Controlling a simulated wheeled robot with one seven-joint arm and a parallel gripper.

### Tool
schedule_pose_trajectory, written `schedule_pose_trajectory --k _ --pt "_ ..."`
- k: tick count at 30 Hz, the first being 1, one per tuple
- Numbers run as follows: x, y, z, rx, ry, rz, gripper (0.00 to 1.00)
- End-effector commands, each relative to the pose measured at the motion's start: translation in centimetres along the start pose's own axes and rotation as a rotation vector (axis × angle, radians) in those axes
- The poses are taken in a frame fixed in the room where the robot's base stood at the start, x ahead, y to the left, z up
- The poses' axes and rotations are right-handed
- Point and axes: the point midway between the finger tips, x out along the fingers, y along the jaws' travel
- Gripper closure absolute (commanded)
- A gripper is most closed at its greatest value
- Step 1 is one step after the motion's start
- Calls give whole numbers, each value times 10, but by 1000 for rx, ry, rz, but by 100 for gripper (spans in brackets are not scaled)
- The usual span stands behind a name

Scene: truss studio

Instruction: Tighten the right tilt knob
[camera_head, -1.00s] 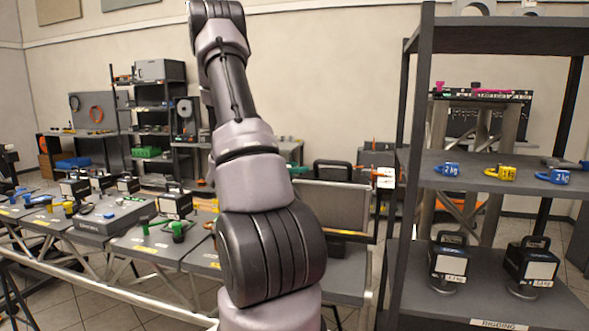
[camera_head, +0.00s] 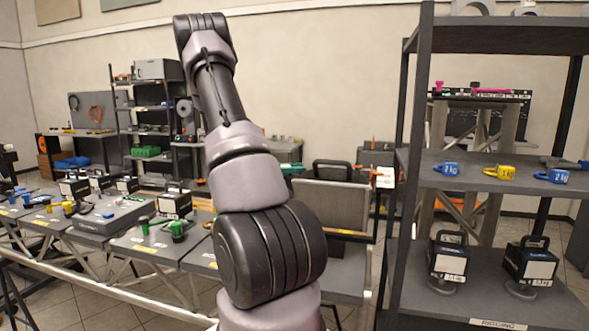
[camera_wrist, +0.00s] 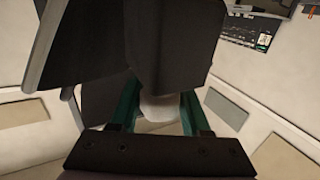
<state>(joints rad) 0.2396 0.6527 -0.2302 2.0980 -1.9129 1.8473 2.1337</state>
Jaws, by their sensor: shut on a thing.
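In the wrist view my gripper (camera_wrist: 160,107) has its two green fingers on either side of a pale, rounded knob-like thing (camera_wrist: 160,110) and is shut on it. Large black flat panels (camera_wrist: 172,45) stand right behind and above it and hide much of it. I take the pale thing to be the tilt knob; its marks and how tight it is do not show. In the head view my arm rises past the middle, and my gripper and the knob are not seen there.
The black panels crowd the fingers in the wrist view. In the head view, a dark shelf rack (camera_head: 470,44) with weights and clamps stands at right. Tables with several clamps and cased units (camera_head: 175,203) lie at left.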

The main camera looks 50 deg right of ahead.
Motion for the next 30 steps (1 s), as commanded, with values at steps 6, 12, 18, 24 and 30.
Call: schedule_pose_trajectory --k 6,12,18,24,30 --pt "-2 4 0 4 2 206 100" --pt "-4 10 0 4 3 395 100" --pt "-6 15 0 4 3 585 100" --pt "-9 20 0 5 4 774 100" --pt "-13 23 1 6 4 953 100"
